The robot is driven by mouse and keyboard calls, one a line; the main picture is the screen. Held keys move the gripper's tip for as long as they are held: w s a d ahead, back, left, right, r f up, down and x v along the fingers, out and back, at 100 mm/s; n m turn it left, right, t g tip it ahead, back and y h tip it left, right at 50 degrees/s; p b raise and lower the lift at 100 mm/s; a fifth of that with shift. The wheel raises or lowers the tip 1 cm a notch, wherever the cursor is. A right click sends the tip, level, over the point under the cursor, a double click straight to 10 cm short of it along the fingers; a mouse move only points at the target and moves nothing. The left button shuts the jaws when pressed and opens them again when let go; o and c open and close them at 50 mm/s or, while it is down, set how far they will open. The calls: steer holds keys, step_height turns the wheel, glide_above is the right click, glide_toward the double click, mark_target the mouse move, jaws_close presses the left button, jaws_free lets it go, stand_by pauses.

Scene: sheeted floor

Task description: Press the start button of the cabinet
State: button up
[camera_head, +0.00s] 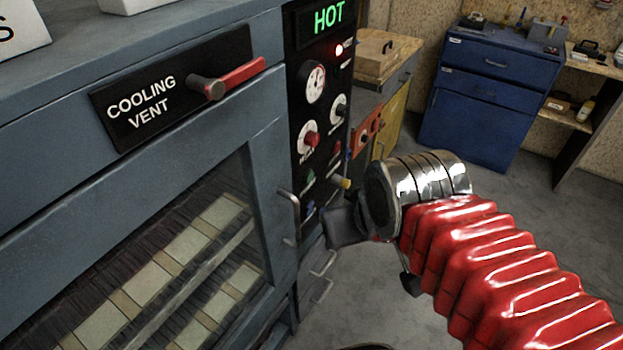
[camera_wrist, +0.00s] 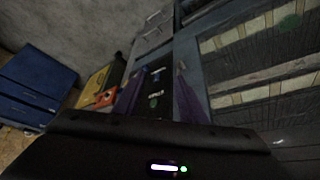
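The cabinet (camera_head: 265,180) is blue-grey with a glass door. Its black control panel (camera_head: 299,100) carries a gauge, knobs and small buttons under a green HOT display. A small green button (camera_head: 310,178) sits low on the panel. Its label is too small to read, so I cannot tell whether it is the start button. My gripper (camera_head: 340,222) is close to the lower panel in the head view, its fingers partly hidden. In the wrist view my gripper (camera_wrist: 160,90) has its two purple fingers apart, with the black panel (camera_wrist: 157,78) showing between them and nothing held.
A cooling vent plate (camera_head: 150,105) with a red-handled lever (camera_head: 235,77) is on the cabinet front. A door handle (camera_head: 289,215) sticks out left of my gripper. A blue drawer unit (camera_head: 485,100) stands at the back. The floor (camera_head: 520,225) to the right is clear.

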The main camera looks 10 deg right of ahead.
jaws_close()
stand_by(1.4)
